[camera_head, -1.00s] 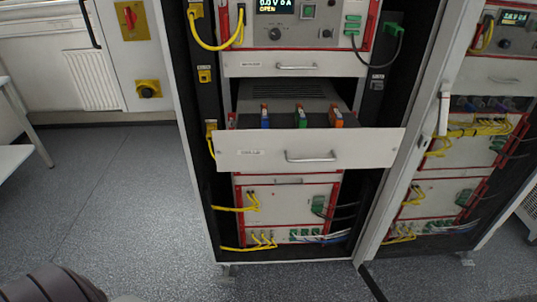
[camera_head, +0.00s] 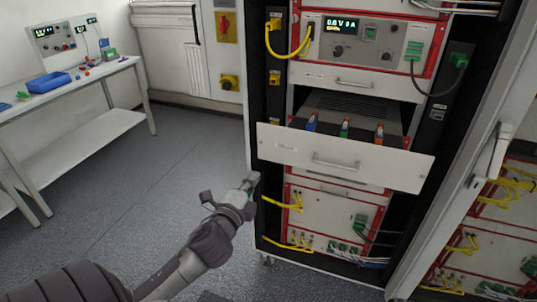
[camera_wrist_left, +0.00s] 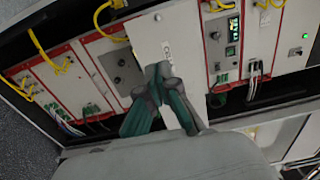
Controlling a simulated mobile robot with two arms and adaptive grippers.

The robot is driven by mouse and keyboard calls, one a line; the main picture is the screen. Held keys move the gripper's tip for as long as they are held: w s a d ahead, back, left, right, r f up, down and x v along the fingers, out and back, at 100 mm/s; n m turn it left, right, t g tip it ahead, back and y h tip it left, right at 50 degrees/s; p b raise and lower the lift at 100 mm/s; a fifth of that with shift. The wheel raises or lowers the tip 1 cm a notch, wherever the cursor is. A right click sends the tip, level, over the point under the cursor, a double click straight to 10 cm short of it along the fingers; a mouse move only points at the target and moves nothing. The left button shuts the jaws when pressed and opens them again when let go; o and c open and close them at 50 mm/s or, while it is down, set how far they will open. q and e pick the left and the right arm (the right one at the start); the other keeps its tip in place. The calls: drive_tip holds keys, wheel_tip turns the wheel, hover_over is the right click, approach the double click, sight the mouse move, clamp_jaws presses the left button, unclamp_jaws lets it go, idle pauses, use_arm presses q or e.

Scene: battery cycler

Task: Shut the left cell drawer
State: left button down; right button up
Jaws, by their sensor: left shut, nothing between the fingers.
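The left cell drawer (camera_head: 285,145) stands pulled out of the rack, with its white front panel and metal bar handle facing me. Small blue, green and orange parts stand inside it behind the panel. My left gripper (camera_head: 252,180) is shut and empty, just below and left of the panel's left end in the head view. In the left wrist view the closed fingertips (camera_wrist_left: 160,72) overlap the white drawer panel (camera_wrist_left: 155,30) near its label. I cannot tell whether they touch it. My right gripper is not in view.
A cycler unit with a lit display (camera_head: 370,45) sits above the drawer, and a red-edged unit (camera_head: 320,210) with yellow cables sits below. An open rack door (camera_head: 465,160) stands to the right. A white bench (camera_head: 80,85) is at the left. The floor between is clear.

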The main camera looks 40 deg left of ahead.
use_arm(q)
drive_tip(key=p, duration=0.2)
approach(273, 148)
drive_tip(key=p+x, duration=0.1)
drive_tip(key=x, duration=0.6)
drive_tip(key=shift+w+r+p, duration=0.1)
drive_tip(key=shift+p, duration=0.25)
drive_tip(key=shift+w, duration=0.15)
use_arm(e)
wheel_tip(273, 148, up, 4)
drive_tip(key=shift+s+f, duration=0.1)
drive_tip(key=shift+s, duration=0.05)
